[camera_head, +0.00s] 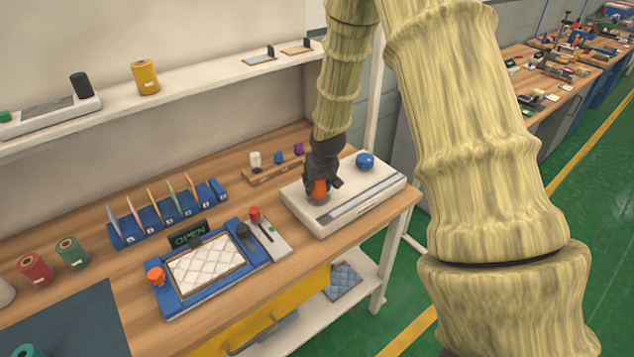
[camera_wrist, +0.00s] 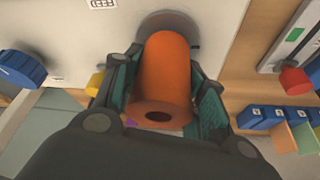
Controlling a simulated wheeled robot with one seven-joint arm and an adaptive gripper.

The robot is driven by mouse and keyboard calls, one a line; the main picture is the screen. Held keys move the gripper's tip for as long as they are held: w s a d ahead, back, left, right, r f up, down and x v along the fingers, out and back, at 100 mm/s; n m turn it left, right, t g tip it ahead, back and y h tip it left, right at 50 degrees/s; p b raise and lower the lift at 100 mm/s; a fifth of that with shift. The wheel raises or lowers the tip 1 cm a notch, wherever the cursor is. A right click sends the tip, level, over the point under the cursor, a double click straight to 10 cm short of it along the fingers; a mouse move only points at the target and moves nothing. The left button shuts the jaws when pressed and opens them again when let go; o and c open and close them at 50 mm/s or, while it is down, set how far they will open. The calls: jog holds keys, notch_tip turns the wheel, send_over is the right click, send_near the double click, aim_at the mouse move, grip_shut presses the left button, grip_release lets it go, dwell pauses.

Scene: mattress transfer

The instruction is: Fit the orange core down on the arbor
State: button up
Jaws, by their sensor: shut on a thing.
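The orange core (camera_wrist: 166,72) is a hollow cylinder held between the two fingers of my gripper (camera_wrist: 165,95) in the wrist view. Its near end with a dark round hole faces the wrist camera. Its far end lies in front of a grey round part (camera_wrist: 183,30) on the white machine, and I cannot tell whether they touch. The arbor itself is not clearly visible; the core hides what is behind it. In the head view my gripper (camera_head: 322,182) is over the left part of the white machine (camera_head: 330,224), with the orange core (camera_head: 319,188) partly showing.
A blue knob (camera_head: 365,160) stands on the machine's back right. A small wooden rack (camera_head: 268,174) with white, blue and purple pieces is behind it. A blue frame (camera_head: 178,306) with a quilted pad and a blue divider rack (camera_head: 128,236) lie to the left.

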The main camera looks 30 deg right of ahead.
jog(key=shift+f, duration=0.4)
jog(key=o, duration=1.1)
jog(key=shift+r, duration=0.15)
jog(key=v, duration=1.1)
jog(key=shift+s+r, duration=0.25)
jog(key=shift+r, duration=0.1)
